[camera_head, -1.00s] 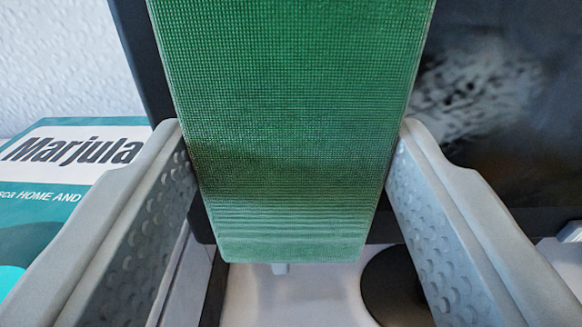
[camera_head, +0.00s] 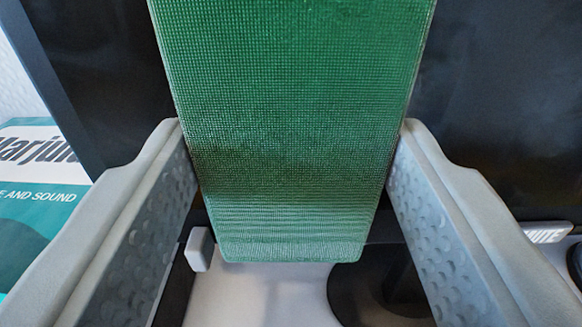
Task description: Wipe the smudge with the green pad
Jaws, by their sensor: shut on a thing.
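The green pad (camera_head: 290,90) is a textured block that fills the middle of the view. My gripper (camera_head: 293,140) is shut on it, one grey finger against each side. Behind the pad stands a dark screen (camera_head: 490,110) with a black frame, tilted in the picture. The smudge does not show now; the visible parts of the screen look dark and plain, and the pad covers its middle. I cannot tell whether the pad touches the screen.
A teal and white box with large lettering (camera_head: 35,195) stands at the left. Below the screen is a pale surface (camera_head: 275,295) with a dark round stand foot (camera_head: 350,290). A small light block (camera_head: 199,249) is near the left finger. A white lettered item (camera_head: 545,233) lies at the right.

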